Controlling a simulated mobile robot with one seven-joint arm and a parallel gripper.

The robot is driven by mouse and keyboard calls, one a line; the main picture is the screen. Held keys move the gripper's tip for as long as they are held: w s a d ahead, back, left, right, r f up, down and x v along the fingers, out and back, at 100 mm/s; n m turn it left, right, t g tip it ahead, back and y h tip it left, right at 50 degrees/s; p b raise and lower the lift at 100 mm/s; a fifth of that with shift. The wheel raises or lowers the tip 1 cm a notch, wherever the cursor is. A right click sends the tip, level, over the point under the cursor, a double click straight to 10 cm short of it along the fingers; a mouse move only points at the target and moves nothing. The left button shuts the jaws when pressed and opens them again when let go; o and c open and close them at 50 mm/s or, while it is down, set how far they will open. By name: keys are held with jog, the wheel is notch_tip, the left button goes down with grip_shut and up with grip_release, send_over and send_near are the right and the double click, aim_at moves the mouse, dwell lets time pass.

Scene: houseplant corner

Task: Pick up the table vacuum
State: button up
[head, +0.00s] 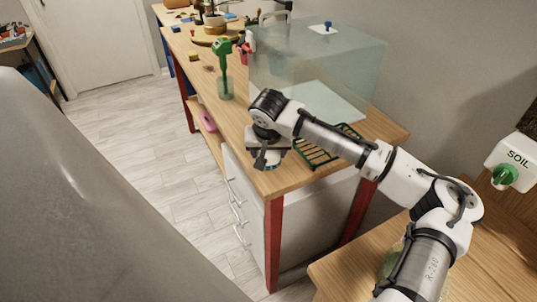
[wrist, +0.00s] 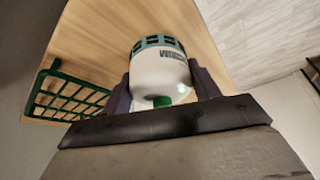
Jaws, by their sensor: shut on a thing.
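The table vacuum (wrist: 160,68) is a small rounded white body with a teal slotted band, dark lettering and a green spot. In the wrist view it sits between the two dark fingers of my gripper (wrist: 163,88), which is shut on it. In the head view my gripper (head: 268,154) is over the front part of the wooden workbench (head: 243,133). There the gripper hides most or all of the vacuum. I cannot tell whether the vacuum touches the bench top.
A green wire rack (head: 318,155) lies right beside my gripper; it also shows in the wrist view (wrist: 70,97). A clear glass tank (head: 318,70) stands behind. A green tool stands in a clear cup (head: 225,86) to the left. Floor (head: 140,140) is open at left.

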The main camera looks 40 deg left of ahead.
notch_tip(320, 180, up, 10)
jog(key=shift+r+b, duration=0.1)
jog(key=shift+b, duration=0.8)
jog(key=o, duration=0.5)
jog(key=shift+c, duration=1.4)
